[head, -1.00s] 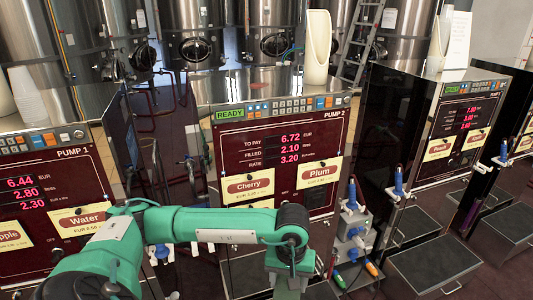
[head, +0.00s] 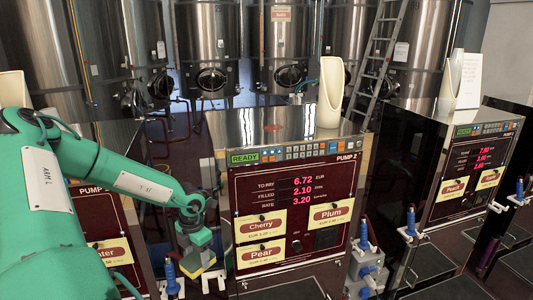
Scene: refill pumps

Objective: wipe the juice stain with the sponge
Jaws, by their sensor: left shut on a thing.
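A small red stain (head: 272,128) shows on the shiny steel top of Pump 2 (head: 240,125), behind its button row. My left gripper (head: 197,252) points down in front of the gap left of Pump 2, lower than the pump's top. It is shut on a yellowish block that looks like the sponge (head: 198,268); the gripper partly hides it. The sponge is apart from the stain, to its lower left. My right gripper is out of view.
A cream scoop-shaped holder (head: 331,95) stands on Pump 2's top, right of the stain. Blue nozzles (head: 364,232) hang between the pumps. Pump 1 (head: 105,215) is partly behind my left arm. Steel tanks (head: 205,50) and a ladder (head: 385,50) stand behind.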

